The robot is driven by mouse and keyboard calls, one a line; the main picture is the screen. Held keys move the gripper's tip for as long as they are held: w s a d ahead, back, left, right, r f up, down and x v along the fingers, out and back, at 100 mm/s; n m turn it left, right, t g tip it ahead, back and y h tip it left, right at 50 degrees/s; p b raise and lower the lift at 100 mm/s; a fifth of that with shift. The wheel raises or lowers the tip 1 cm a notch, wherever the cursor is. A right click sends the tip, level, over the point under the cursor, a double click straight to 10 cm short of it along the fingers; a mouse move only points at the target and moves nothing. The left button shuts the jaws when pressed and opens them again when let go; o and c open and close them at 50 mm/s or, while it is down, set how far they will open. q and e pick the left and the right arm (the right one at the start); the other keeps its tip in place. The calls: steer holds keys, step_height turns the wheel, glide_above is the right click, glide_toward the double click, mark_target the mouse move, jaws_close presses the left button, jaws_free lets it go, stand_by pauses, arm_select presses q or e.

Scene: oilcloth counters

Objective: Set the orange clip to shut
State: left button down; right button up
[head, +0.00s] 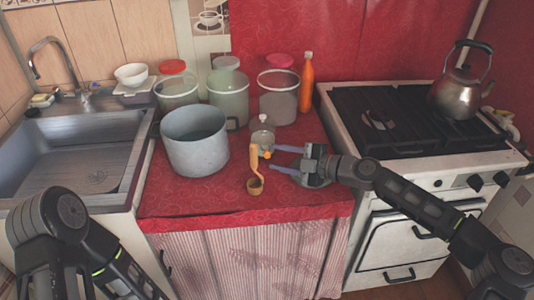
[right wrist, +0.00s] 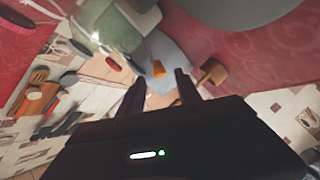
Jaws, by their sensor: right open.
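A small orange piece (head: 267,154), which looks like the orange clip, is in front of a small clear jar (head: 262,132) on the red counter. It also shows in the right wrist view (right wrist: 158,69), just beyond and between the fingertips. My right gripper (head: 274,158) is open, its fingers pointing left at the clip; the wrist view shows the gap between its fingers (right wrist: 161,79) empty. I cannot tell whether the fingers touch the clip or how it is set. A yellow-orange upright piece with a round wooden cup (head: 255,186) is just left. My left gripper is out of view.
A grey pot (head: 195,140) stands left of the clip. Lidded jars (head: 278,97) and an orange bottle (head: 307,85) stand behind. A stove with a kettle (head: 461,95) is right; a sink (head: 75,150) is left.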

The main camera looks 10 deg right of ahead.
mark_target(269, 156)
steer(key=x, duration=0.4)
steer(key=shift+w+a+p, duration=0.1)
steer(key=shift+w+p, duration=0.05)
steer(key=shift+p, duration=0.2)
steer(key=shift+c, duration=0.5)
jaws_close()
stand_by(0.6)
